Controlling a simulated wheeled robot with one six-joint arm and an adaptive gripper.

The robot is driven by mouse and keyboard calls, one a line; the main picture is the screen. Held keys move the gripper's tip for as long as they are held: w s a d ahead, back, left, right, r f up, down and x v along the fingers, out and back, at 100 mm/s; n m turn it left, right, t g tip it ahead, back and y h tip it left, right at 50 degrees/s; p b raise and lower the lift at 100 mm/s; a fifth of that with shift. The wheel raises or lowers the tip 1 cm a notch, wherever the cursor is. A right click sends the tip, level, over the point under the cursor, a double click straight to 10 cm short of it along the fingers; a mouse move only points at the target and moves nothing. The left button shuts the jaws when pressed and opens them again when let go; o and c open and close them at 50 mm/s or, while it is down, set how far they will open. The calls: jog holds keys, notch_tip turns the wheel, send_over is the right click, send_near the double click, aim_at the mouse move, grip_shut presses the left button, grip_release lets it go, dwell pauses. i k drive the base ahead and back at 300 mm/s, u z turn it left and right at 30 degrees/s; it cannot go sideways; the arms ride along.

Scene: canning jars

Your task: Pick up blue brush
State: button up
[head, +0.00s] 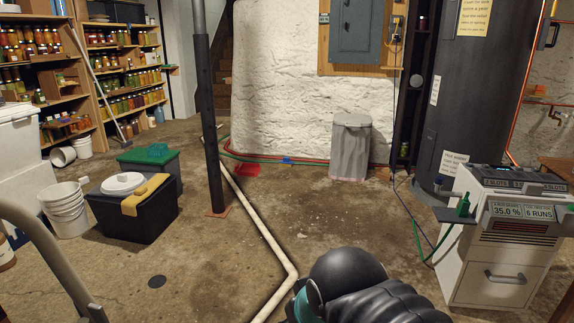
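A small blue item (287,160) lies on the floor near the back wall, beside the red and green hoses. It is too small to tell for sure that it is the blue brush. A red flat object, like a dustpan (245,170), lies on the floor to its left. My gripper is not in view; only a dark part of my arm shows at the bottom centre, far from the blue item.
A black post (209,130) stands left of centre. A white pipe (262,235) crosses the floor. A grey bin (350,147) stands by the wall. A black tote (132,214) and white buckets (65,208) are left; a white cabinet (493,270) is right. Middle floor is mostly clear.

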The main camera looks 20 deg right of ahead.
aim_at(286, 161)
jog(key=z, duration=0.45)
jog(key=k, duration=0.55)
jog(key=z, duration=0.55)
jog(key=i, duration=0.85)
jog(key=u, duration=0.45)
jog(key=i, duration=1.95)
jog(key=u, duration=0.4)
jog(key=i, duration=2.05)
jog(key=z, duration=0.2)
jog(key=i, duration=2)
jog(key=z, duration=0.2)
